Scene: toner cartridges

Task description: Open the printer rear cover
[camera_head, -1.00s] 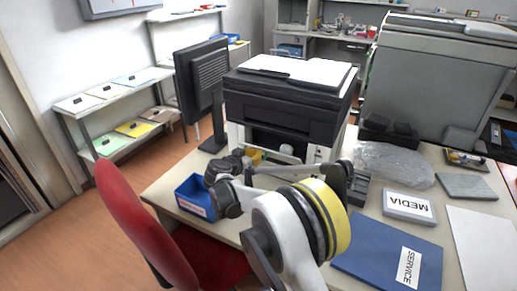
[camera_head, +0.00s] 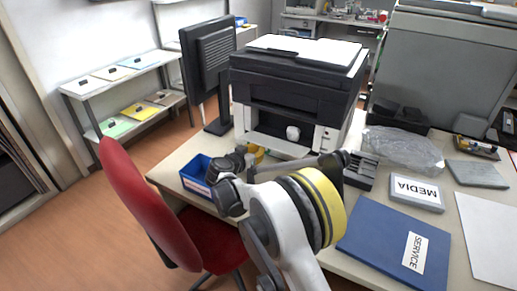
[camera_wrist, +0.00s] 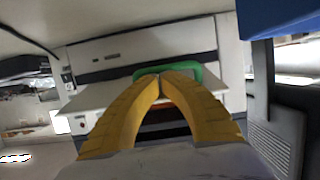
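The printer (camera_head: 290,82) stands on the table with a black upper part and a white lower body. Its front cavity is open and holds a small white round part (camera_head: 293,132). I cannot make out its rear cover in the head view. My gripper (camera_wrist: 160,80) has yellow fingers that meet at the tips in the wrist view. In the head view, only a bit of yellow shows by the printer's lower front. In the wrist view, a green arched part (camera_wrist: 188,67) lies just behind the fingertips, below a white panel (camera_wrist: 140,45). Contact with it cannot be told.
A blue bin (camera_head: 197,174) stands left of my arm. A monitor (camera_head: 208,60) is left of the printer. A crumpled clear bag (camera_head: 405,148), a MEDIA box (camera_head: 415,191) and a blue SERVICE folder (camera_head: 385,232) lie at right. A red chair (camera_head: 140,200) is in front.

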